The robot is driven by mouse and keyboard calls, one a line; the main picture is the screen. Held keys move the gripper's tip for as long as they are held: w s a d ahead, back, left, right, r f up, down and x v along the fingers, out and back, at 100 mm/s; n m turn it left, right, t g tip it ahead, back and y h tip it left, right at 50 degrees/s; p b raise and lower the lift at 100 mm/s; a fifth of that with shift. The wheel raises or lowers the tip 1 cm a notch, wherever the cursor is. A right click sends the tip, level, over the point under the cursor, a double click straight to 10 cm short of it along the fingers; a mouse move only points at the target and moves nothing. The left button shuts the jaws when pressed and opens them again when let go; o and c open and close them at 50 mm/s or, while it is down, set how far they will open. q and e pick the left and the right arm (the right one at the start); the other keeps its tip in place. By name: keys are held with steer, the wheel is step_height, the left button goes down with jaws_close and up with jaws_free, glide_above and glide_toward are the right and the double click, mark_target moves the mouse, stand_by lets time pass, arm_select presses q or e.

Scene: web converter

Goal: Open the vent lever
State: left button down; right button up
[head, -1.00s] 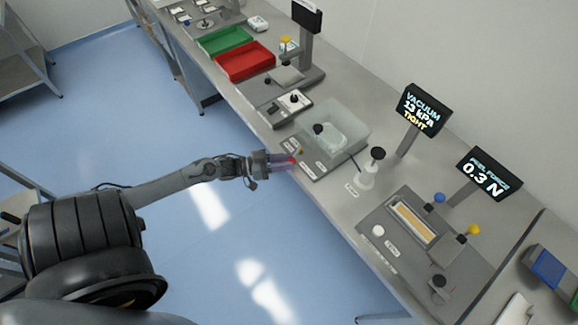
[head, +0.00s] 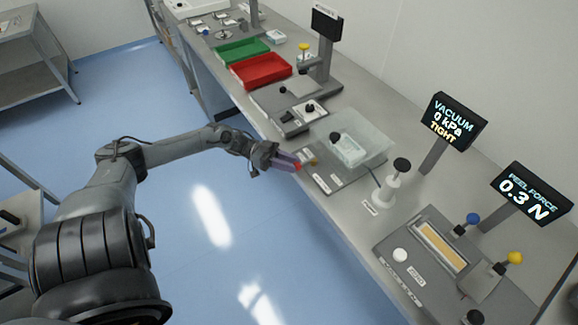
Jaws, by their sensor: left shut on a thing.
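The vent lever (head: 297,167) shows as a small red piece at the front edge of the vacuum station's grey base plate (head: 327,181). My left gripper (head: 290,163) reaches in from the left over the bench edge. Its purple fingers are shut on the lever and hide most of it. A small brass-coloured fitting (head: 313,162) is just beyond the fingertips. The clear vacuum chamber (head: 372,144) with a black knob (head: 335,136) stands behind, with a pale item inside. The vacuum display (head: 449,121) reads 0 kPa, TIGHT. My right gripper is out of view.
A white pump-like post with a black knob (head: 401,164) stands right of the chamber. The peel station (head: 441,245) and its display (head: 530,193) are at lower right. Red (head: 262,70) and green (head: 242,50) trays lie farther up the bench. Open floor lies left of the bench.

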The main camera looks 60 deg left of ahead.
arm_select(q)
steer(key=shift+f, duration=0.1)
steer(key=c, duration=0.8)
jaws_free()
steer(key=shift+w, duration=0.1)
steer(key=shift+a, duration=0.1)
steer(key=v, duration=1)
steer(key=shift+s+a, duration=0.25)
steer(key=shift+s, duration=0.05)
